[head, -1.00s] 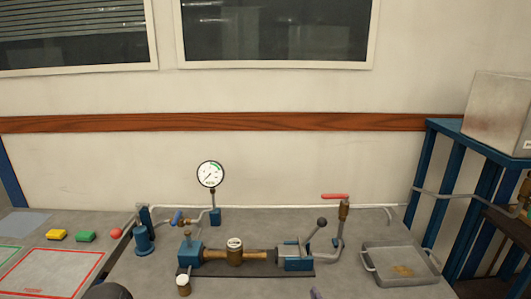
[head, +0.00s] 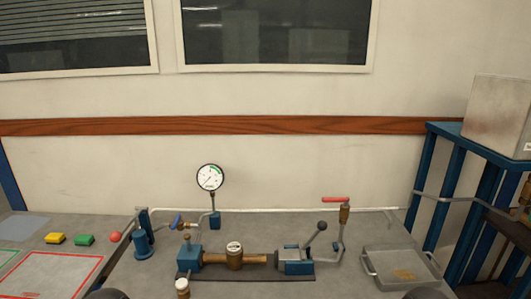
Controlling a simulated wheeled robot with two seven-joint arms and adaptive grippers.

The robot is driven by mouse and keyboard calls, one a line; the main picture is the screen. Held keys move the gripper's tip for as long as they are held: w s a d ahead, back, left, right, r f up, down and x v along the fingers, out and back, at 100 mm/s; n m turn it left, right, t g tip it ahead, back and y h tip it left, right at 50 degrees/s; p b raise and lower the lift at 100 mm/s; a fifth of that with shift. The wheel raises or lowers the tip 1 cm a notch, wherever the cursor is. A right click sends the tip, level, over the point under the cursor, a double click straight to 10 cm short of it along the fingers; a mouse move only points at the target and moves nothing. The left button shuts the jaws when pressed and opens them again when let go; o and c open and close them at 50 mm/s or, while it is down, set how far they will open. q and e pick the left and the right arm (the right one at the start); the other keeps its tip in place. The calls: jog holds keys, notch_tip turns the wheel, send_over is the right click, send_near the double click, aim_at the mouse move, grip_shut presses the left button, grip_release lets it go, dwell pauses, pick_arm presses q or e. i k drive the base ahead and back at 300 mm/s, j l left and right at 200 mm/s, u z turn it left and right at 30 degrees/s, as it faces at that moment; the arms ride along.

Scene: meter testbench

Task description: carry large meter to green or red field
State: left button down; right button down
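The large meter (head: 235,256) is a brass body with a white round dial on top. It lies in line with brass pipe pieces on the dark test bench rail (head: 250,278), between a blue block (head: 190,258) at left and a blue clamp (head: 297,267) with a black-knobbed lever (head: 315,235) at right. I cannot tell whether the clamp touches the pipe end. The red-outlined field (head: 50,272) is at lower left; the green-outlined field (head: 6,254) is partly cut off at the left edge. Neither gripper shows; only dark rounded parts of mine show at the bottom edge.
A smaller brass meter (head: 183,289) stands at the rail's front left. A pressure gauge (head: 210,178), a red-handled valve (head: 336,200) and piping stand behind. A grey tray (head: 392,268) is at right.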

aim_at(235, 257)
jog(key=i+j, duration=0.15)
jog(key=j, duration=0.2)
jog(key=i+j+z, duration=0.15)
jog(key=j, duration=0.25)
jog(key=i+j, duration=0.15)
jog(key=j, duration=0.2)
jog(key=i+j+z, duration=0.1)
jog(key=j, duration=0.3)
jog(key=i+j, duration=0.2)
jog(key=j, duration=0.2)
jog(key=z, duration=0.05)
